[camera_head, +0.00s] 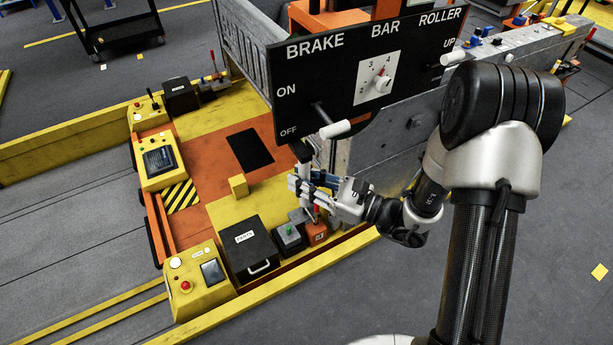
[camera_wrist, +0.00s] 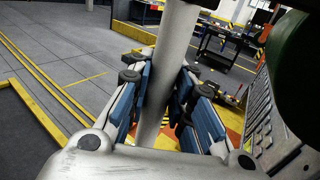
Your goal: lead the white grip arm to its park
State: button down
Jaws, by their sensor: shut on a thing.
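A pale grey-white upright bar, which looks like the white grip arm (camera_head: 304,172), hangs below the lower edge of the black panel, with a darker part above it. It also runs upright through the middle of the wrist view (camera_wrist: 170,60). My gripper (camera_head: 298,184) is shut around this bar, its blue-padded fingers on both sides in the wrist view (camera_wrist: 160,100). The bar's upper end is out of the wrist view, and its lower end is hidden. I cannot make out the park.
The black panel (camera_head: 320,90) has a brake lever with a white grip (camera_head: 335,130), a bar dial (camera_head: 378,85) and a roller lever (camera_head: 453,58). Below are a yellow-and-orange deck (camera_head: 205,150), a black parts box (camera_head: 249,248) and yellow consoles (camera_head: 197,283). Grey floor lies open at right.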

jog(key=shift+s+a+f, duration=0.2)
jog(key=shift+s+f, duration=0.05)
jog(key=shift+s, duration=0.1)
jog(key=c, duration=1.6)
grip_release()
jog(key=shift+r, duration=0.15)
jog(key=shift+o, duration=0.9)
jog(key=shift+r, duration=0.1)
jog(key=v, duration=1.2)
